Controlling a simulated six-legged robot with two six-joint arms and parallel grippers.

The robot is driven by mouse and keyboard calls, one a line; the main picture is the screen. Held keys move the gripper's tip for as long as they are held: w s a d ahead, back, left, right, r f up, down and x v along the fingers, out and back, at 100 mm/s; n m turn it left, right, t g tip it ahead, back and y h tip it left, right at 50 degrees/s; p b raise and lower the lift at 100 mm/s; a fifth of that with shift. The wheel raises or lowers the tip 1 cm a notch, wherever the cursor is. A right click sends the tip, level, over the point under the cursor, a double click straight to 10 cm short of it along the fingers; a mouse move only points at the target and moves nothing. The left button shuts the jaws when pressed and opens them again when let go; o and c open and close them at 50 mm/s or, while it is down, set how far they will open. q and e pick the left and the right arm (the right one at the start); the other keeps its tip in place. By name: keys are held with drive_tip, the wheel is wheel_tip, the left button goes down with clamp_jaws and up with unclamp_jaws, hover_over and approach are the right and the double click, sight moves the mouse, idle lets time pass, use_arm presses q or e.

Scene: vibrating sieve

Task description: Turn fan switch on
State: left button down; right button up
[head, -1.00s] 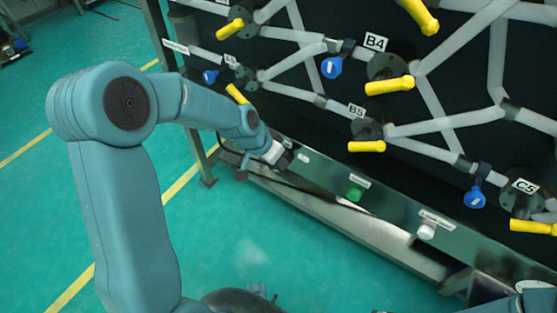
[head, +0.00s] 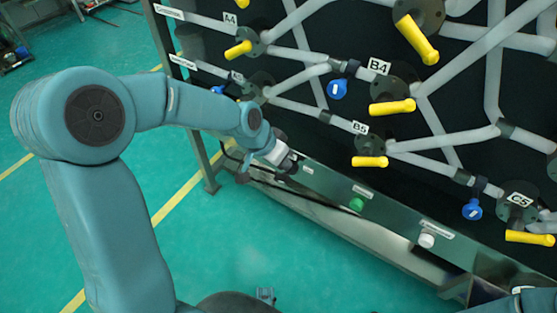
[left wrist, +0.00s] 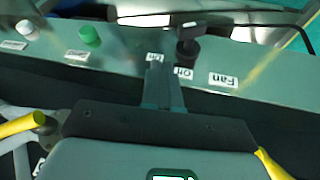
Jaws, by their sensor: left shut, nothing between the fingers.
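The fan switch is a dark knob (left wrist: 188,42) on a grey panel strip, beside a label reading "Fan" (left wrist: 223,80) in the left wrist view. An "On" label (left wrist: 183,73) lies near it. My left gripper (left wrist: 158,72) is shut and empty, its fingertips over the strip just beside the knob; I cannot tell whether they touch. In the head view my left gripper (head: 287,161) is at the left part of the strip (head: 325,184), and I cannot make out the knob clearly there.
A green button (head: 357,204) and a white button (head: 427,240) sit further right on the strip. Above are pipes with yellow handles (head: 370,162) and blue valves (head: 473,209). The green floor left of the rack is open.

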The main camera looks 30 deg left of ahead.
use_arm(q)
drive_tip(key=r, duration=0.1)
drive_tip(key=s+d+r, duration=0.1)
drive_tip(key=d+r, duration=0.1)
drive_tip(key=shift+s+d+r+p, duration=0.1)
drive_tip(key=shift+s+r+p, duration=0.2)
drive_tip(key=shift+s+p, duration=0.1)
use_arm(e)
drive_tip(key=shift+r, duration=0.6)
